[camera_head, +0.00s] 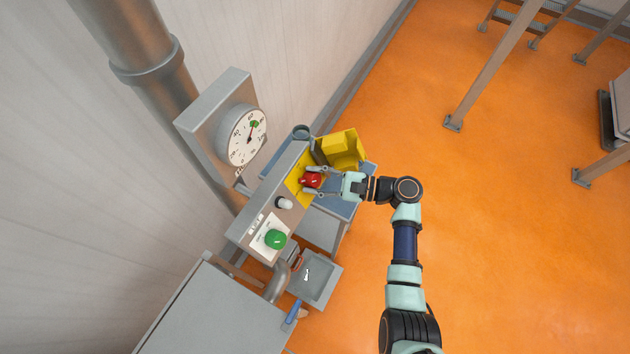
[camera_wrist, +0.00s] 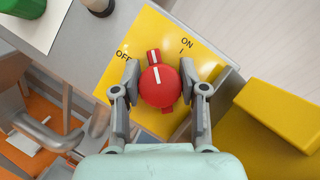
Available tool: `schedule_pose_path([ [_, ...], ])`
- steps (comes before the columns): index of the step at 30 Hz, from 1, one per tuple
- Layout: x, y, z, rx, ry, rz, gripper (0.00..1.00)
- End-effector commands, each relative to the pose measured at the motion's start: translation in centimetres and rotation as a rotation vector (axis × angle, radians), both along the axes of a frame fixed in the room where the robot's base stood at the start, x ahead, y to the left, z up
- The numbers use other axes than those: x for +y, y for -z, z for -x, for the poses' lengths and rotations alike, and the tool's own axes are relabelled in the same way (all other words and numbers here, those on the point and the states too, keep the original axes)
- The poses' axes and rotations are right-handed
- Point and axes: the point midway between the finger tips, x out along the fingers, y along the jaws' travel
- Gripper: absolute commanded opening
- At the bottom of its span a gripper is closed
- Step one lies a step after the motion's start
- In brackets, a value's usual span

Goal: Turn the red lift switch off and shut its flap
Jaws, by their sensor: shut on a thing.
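The red lift switch (camera_head: 313,180) sits on a yellow plate (camera_head: 296,190) on the grey console. In the wrist view the round red knob (camera_wrist: 160,88) has a white line, and its pointer lies between the OFF label (camera_wrist: 123,54) and the ON label (camera_wrist: 187,42). My gripper (camera_head: 318,182) is shut on the knob, with one finger on each side; it also fills the lower wrist view (camera_wrist: 160,86). The yellow flap (camera_head: 342,147) stands open beside the plate, and in the wrist view it is at the right (camera_wrist: 285,112).
A white knob (camera_head: 284,202) and a green button (camera_head: 275,239) sit on the same console. A dial gauge (camera_head: 243,134) stands behind it by the wall.

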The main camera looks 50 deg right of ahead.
Motion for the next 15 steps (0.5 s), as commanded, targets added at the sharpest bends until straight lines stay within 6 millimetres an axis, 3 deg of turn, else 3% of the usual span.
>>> schedule_pose_path([
  [15,0.08,0.11,0.05,-0.095,-0.227,0.405,0.08],
])
